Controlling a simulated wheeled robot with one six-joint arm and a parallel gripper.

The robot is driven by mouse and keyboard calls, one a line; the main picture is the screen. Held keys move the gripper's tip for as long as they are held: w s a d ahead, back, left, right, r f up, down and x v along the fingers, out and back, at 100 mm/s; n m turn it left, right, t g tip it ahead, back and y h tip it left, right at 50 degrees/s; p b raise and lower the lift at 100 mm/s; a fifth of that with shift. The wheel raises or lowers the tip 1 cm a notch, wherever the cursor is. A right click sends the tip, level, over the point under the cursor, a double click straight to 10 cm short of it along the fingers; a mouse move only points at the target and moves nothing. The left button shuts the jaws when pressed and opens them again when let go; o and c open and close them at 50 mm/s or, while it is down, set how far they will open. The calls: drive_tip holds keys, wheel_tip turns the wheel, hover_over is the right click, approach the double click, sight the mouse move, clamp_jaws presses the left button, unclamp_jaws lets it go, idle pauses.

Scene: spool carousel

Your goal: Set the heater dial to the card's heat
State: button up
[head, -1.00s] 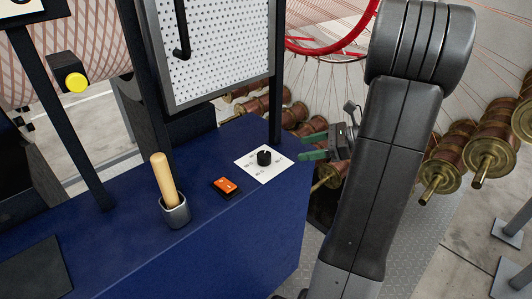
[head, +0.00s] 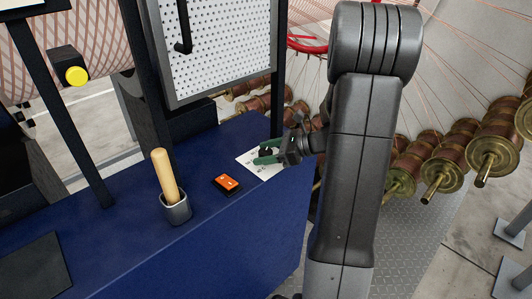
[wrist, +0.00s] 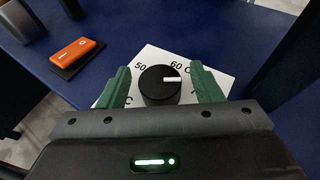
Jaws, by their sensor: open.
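The heater dial is a round black knob (wrist: 160,85) on a white plate (wrist: 208,73) printed with heat marks. In the wrist view its white pointer line points right, a little below the "60 C" mark; "50" is at its upper left and a partly hidden mark is at the right. My gripper (wrist: 162,84) is open, with one green finger on each side of the knob; I cannot tell whether they touch it. In the head view my gripper (head: 266,152) partly hides the knob (head: 266,151). I cannot make out a card with a heat on it.
A grey cup (head: 176,208) with a wooden-handled tool stands further left. A white perforated panel (head: 220,45) rises behind. Copper spools (head: 470,150) are at the right.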

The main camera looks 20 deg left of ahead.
drive_tip(key=shift+c, duration=0.2)
drive_tip(key=c, duration=0.9)
drive_tip(key=shift+c, duration=0.2)
